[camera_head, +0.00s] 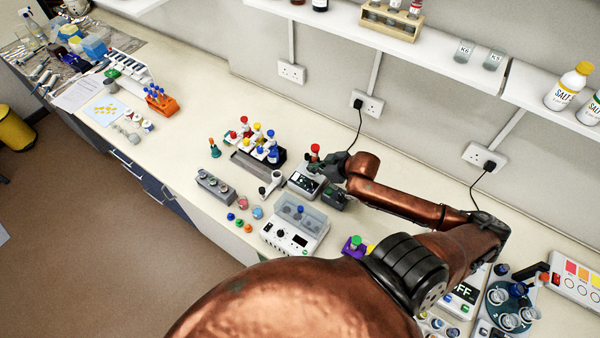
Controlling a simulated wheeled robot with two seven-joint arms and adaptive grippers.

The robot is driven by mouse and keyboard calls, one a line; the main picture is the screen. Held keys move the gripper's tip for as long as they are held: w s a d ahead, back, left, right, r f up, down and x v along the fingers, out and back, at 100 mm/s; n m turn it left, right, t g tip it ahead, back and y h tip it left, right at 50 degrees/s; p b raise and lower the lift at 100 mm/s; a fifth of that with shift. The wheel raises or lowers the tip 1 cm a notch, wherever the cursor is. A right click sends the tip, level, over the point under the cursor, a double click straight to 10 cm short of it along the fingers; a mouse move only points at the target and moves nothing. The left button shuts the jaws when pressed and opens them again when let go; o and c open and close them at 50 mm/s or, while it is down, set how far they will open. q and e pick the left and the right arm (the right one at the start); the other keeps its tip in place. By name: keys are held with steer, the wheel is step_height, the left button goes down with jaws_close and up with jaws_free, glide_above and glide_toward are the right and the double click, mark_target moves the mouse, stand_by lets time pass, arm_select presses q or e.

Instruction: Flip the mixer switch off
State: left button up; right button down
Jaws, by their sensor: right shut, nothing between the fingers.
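The mixer appears to be the small grey box with a dark front panel (306,183) near the middle of the bench. Its switch is too small to make out. My right gripper (322,169) is shut and empty, right at the mixer's upper right side. I cannot tell whether its fingertips touch the mixer. A red-capped tube (315,149) shows just behind the gripper; its lower part is hidden. My left gripper is not in view.
A rack of coloured-cap tubes (262,145) stands left of the mixer. A white device with a clear lid (294,228) is in front. A black cable runs to the wall socket (367,104) behind. My right arm hides part of the bench at right.

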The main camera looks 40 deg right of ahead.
mark_target(296, 176)
steer(key=p+x, duration=0.1)
steer(key=x, duration=0.5)
steer(key=shift+w+f, duration=0.1)
steer(key=shift+w, duration=0.15)
steer(key=f, duration=0.1)
steer(key=w+f, duration=0.1)
steer(key=f, duration=0.1)
steer(key=f+p, duration=0.1)
steer(key=shift+w+f, duration=0.3)
steer(key=shift+w, duration=0.1)
steer(key=shift+f, duration=0.65)
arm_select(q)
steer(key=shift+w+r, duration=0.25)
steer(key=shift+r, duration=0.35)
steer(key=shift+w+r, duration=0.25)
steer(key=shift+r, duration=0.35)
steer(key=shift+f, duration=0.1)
arm_select(e)
steer(key=shift+w, duration=0.1)
